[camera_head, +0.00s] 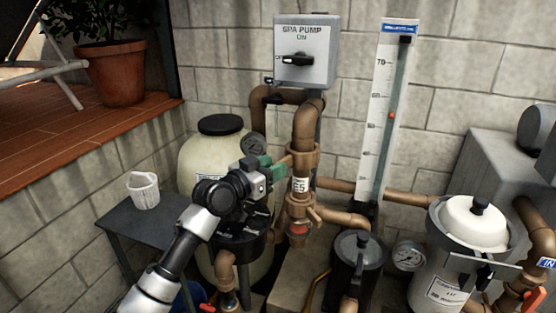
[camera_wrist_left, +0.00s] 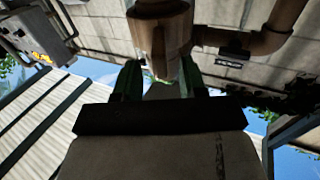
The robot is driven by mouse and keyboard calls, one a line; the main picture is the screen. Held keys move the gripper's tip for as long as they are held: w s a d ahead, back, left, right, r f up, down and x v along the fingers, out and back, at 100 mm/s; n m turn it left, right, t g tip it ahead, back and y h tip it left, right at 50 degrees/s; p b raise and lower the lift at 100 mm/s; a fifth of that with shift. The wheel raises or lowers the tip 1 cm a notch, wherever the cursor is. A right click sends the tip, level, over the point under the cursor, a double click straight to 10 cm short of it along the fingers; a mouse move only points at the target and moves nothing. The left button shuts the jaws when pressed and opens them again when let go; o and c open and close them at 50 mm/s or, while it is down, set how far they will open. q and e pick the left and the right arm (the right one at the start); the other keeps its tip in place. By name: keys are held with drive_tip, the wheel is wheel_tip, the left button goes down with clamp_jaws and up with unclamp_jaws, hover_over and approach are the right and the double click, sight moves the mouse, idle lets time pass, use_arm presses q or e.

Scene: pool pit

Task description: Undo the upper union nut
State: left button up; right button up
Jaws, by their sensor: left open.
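A brown vertical pipe (camera_head: 306,122) runs down below the spa pump switch box. The upper union nut (camera_head: 304,158) is a wider brown collar on it, above a white tag marked E5 (camera_head: 300,185). My left gripper (camera_head: 280,165) reaches in from the left, its green-padded fingers just left of the nut. In the left wrist view its two green fingers (camera_wrist_left: 160,78) stand apart, with a brown fitting (camera_wrist_left: 158,25) just ahead of them. I cannot tell whether the fingers touch it. My right gripper is not in view.
A lower brown fitting with a side handle (camera_head: 299,212) sits under the tag. A cream tank (camera_head: 205,155) stands behind my left arm. A black pump pot (camera_head: 356,270) and a white-lidded filter (camera_head: 474,222) stand to the right. A white basket (camera_head: 144,190) is on a dark table.

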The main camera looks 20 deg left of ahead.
sight(298, 158)
use_arm(q)
drive_tip(key=shift+x, duration=1.15)
clamp_jaws()
